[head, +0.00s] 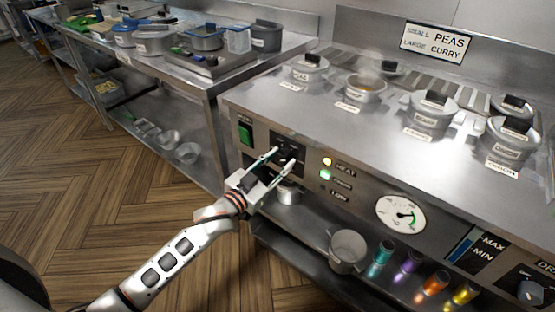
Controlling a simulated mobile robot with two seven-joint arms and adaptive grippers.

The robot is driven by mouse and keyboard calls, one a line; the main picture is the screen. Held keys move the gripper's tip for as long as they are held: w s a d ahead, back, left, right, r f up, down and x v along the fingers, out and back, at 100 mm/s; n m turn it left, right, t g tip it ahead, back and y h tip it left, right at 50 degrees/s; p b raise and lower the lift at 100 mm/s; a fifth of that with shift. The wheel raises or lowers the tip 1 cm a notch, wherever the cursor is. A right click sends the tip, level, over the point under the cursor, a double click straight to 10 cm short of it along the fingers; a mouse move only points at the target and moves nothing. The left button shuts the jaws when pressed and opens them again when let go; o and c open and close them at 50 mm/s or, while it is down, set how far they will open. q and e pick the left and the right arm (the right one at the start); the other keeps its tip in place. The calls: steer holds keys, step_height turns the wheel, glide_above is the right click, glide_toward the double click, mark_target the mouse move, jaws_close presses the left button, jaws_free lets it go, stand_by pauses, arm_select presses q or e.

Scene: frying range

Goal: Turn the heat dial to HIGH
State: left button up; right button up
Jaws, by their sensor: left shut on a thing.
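The black heat dial (289,151) is on the front panel of the steel range, left of the HEAT label (345,168). My left gripper (281,160) reaches it from the lower left, its fingers closed on either side of the dial, which they partly hide. Beside the dial, a yellow light (327,161) is lit at the top and a green light (325,174) is lit below it. The lowest label reads LOW (338,195). The dial's pointer is too small to read. My right gripper is not in view.
A green switch (246,133) sits left of the dial. A round gauge (401,214) is to the right. Lidded pots (433,111) stand on the range top. A shelf below holds a metal pot (347,250) and several coloured jars (408,262). The wooden floor at left is clear.

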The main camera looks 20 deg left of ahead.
arm_select(q)
steer(key=shift+r+m, duration=0.25)
steer(key=shift+m, duration=0.25)
steer(key=m+p, duration=0.1)
steer(key=m, duration=0.2)
steer(key=shift+f, duration=0.15)
steer(key=shift+m+p, duration=0.45)
steer(key=shift+m, duration=0.85)
steer(key=shift+f, duration=0.1)
steer(key=o, duration=1.1)
steer(key=v, duration=1.2)
